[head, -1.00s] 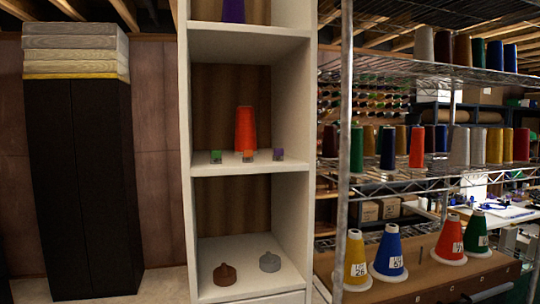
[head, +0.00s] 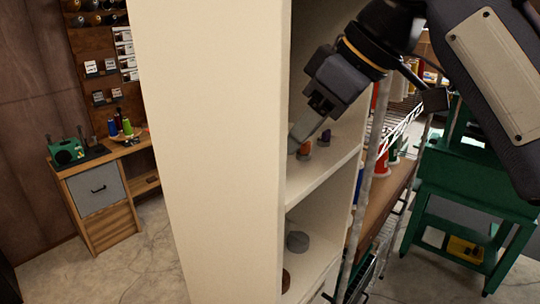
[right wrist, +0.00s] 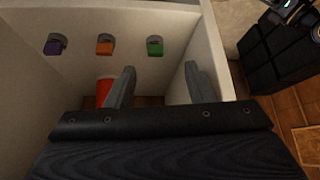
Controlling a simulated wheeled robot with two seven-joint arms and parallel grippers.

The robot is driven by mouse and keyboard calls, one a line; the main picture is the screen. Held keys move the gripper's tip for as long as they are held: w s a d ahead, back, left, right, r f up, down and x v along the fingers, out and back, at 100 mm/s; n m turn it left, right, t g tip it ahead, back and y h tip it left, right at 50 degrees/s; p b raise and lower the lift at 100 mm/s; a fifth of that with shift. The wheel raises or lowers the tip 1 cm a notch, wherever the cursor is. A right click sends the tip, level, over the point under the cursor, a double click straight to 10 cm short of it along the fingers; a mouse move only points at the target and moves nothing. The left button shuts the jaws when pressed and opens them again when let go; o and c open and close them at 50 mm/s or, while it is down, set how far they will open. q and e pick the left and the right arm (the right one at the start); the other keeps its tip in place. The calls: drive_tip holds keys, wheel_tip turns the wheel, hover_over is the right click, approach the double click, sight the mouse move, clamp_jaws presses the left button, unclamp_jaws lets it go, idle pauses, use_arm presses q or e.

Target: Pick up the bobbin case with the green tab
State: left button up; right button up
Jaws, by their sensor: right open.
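The bobbin case with the green tab (right wrist: 154,46) is a small grey case on the pale shelf in the right wrist view. It stands ahead of my right gripper (right wrist: 159,70), which is open, its two fingers apart and not touching it. In the head view my right gripper (head: 298,138) reaches into the shelf unit from the right, and the green-tabbed case is hidden there. The case with the orange tab (right wrist: 105,45) and the one with the purple tab (right wrist: 55,45) stand in a row beside it. My left gripper is not in view.
A red cone (right wrist: 103,90) stands close to my left-hand finger in the right wrist view. The white shelf unit (head: 215,150) has a tall side wall near the gripper. A grey object (head: 297,241) sits on the lower shelf. A green machine stand (head: 470,180) is at right.

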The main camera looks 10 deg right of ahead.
drive_tip(key=x, duration=0.6)
drive_tip(key=shift+w+d+f, duration=0.2)
drive_tip(key=shift+d+f, duration=0.1)
drive_tip(key=shift+f, duration=0.1)
drive_tip(key=c, duration=1.1)
